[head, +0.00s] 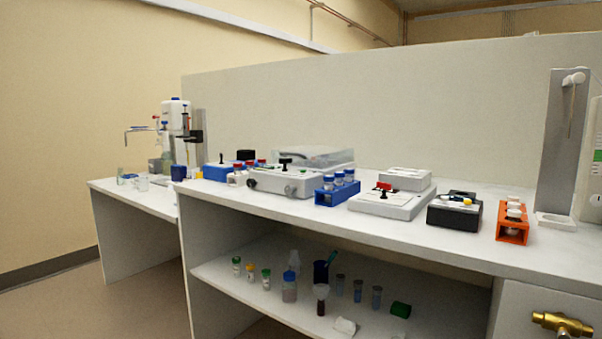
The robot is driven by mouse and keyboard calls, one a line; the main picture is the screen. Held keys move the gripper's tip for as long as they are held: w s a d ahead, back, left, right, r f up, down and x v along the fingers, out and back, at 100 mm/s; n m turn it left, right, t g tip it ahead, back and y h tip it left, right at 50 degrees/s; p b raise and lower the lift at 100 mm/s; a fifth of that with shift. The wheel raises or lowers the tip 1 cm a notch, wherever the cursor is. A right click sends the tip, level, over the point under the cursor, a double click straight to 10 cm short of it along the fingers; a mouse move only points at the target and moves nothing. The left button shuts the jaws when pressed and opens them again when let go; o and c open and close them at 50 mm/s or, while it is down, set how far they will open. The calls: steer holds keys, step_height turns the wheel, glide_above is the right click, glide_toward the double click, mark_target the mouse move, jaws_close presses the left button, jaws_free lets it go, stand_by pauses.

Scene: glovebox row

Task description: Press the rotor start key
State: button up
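I cannot tell for sure which control is the rotor start key. On the bench top (470,254) stands a light grey box (265,182) with a black knob on top and a small green spot, and round parts on its front. Behind it is a grey device with a clear cover (325,157). To the right, a flat white box (408,207) carries a red-topped switch (384,187). Beyond that is a black box (440,214) with a pale top and a yellow button (467,202). My gripper is not in view.
A blue rack (324,198) and an orange rack (512,236) hold capped vials. A grey stand (551,150) rises at the right. The shelf below (220,273) holds bottles and tubes. A brass valve (562,323) is at the lower right. Floor shows at lower left.

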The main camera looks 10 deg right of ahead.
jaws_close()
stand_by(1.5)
